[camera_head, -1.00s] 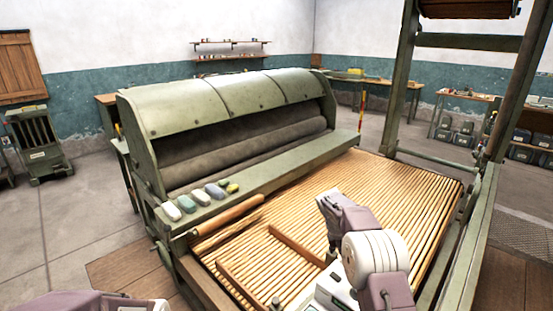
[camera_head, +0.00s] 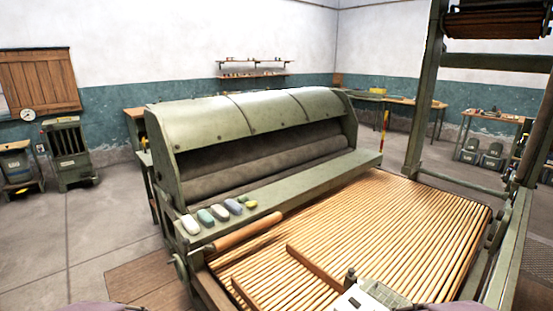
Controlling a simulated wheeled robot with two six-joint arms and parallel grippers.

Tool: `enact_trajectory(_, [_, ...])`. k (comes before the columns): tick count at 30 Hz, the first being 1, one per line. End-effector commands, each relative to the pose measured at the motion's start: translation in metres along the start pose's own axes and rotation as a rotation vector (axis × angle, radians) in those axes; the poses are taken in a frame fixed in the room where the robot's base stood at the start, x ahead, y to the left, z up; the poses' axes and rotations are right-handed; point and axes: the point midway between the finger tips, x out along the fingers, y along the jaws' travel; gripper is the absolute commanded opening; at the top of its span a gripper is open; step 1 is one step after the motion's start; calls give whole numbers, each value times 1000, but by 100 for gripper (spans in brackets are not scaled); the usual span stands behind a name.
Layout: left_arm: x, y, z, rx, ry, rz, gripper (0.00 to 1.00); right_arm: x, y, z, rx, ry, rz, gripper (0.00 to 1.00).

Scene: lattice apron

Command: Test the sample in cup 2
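No cup shows clearly in the head view, and I cannot make out a numbered sample. A white device (camera_head: 352,300) with a grey top and a small dark knob sits at the bottom edge on the slatted bed, partly cut off by the frame. Only slivers of my mauve arm parts show along the bottom edge, at the left and the right. Neither gripper is in view.
A large green roller machine (camera_head: 250,120) stands in the middle, with several small coloured blocks (camera_head: 220,212) on its ledge. The wooden slatted bed (camera_head: 390,230) extends in front. Wooden bars (camera_head: 312,268) lie on it. Open floor (camera_head: 100,235) lies left.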

Motion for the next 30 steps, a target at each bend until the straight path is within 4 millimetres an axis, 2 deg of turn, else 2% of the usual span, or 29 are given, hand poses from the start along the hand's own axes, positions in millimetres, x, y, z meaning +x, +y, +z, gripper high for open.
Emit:
enact_trajectory(2, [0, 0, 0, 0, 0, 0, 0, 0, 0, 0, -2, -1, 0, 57])
enact_trajectory(8, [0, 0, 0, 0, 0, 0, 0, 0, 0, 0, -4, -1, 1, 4])
enact_trajectory(9, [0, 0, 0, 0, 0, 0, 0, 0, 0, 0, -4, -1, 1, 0])
enact_trajectory(30, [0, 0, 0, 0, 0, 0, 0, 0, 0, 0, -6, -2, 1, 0])
